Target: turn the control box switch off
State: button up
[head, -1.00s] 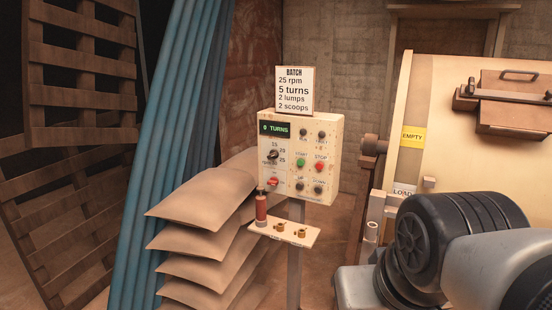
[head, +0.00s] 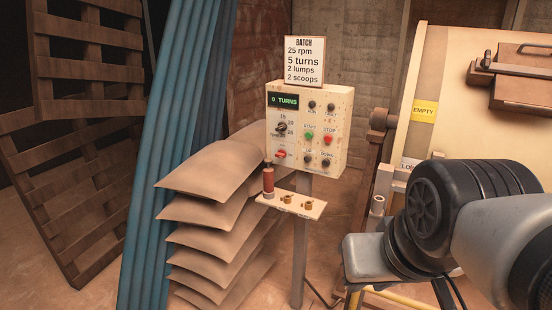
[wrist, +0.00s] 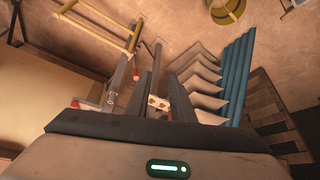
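The control box (head: 305,130) is a pale speckled box on a post, with a green display reading "0 TURNS". A red switch knob (head: 281,154) is at its lower left, below a black speed dial (head: 281,128). The small lettering beside the red knob is too blurred to read. My gripper (wrist: 162,80) shows in the wrist view with two dark fingers apart and nothing seen held. It is outside the head view and appears away from the box.
A narrow shelf (head: 293,205) below the box carries a red-brown cylinder (head: 268,181) and small brass pieces. Stacked sacks (head: 215,180) and blue pipes (head: 175,130) stand left of it. A large cream machine (head: 450,110) stands right. Bare floor shows around the post.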

aim_at(281, 154)
jog(key=i+l, duration=0.5)
jog(key=l, duration=0.15)
jog(key=i+l, duration=0.55)
jog(key=l+u, duration=0.05)
